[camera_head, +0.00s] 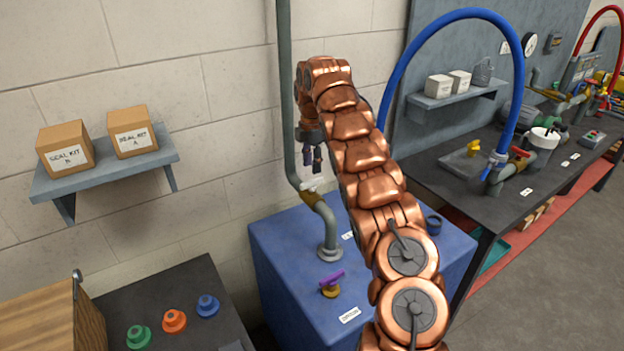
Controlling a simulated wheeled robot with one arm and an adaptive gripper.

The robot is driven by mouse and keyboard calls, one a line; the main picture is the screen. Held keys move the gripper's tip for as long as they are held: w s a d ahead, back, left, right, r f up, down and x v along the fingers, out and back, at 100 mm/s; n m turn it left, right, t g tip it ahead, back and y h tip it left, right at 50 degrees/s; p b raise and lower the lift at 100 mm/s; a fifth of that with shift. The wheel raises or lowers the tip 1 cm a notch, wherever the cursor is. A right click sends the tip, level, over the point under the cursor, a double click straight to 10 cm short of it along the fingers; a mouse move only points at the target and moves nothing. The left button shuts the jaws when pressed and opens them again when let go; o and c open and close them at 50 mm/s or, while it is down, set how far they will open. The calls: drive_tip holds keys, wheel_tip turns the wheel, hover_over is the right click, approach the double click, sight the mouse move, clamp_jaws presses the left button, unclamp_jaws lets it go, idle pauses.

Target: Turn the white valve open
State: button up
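The white valve handle (312,186) sits on the brass-coloured valve body of a grey-green pipe (288,120) that runs down the wall and bends to a flange on the blue cabinet (285,255). The handle is small in view, so its exact angle is hard to tell. My gripper (312,162) points down just above the handle, with a small gap below its fingertips. Its two dark fingers look apart, with nothing seen between them. My copper-coloured arm crosses the middle of the view and hides part of the cabinet top.
A purple-handled valve (331,280) stands on the cabinet near its front. A shelf (110,178) with two seal kit boxes hangs at left. A dark table (190,290) with coloured knobs stands below it. A workbench (460,195) with a blue hose (455,15) is at right.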

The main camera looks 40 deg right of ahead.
sight(312, 180)
drive_tip(key=shift+f+p, duration=0.85)
drive_tip(key=shift+f, duration=2)
clamp_jaws()
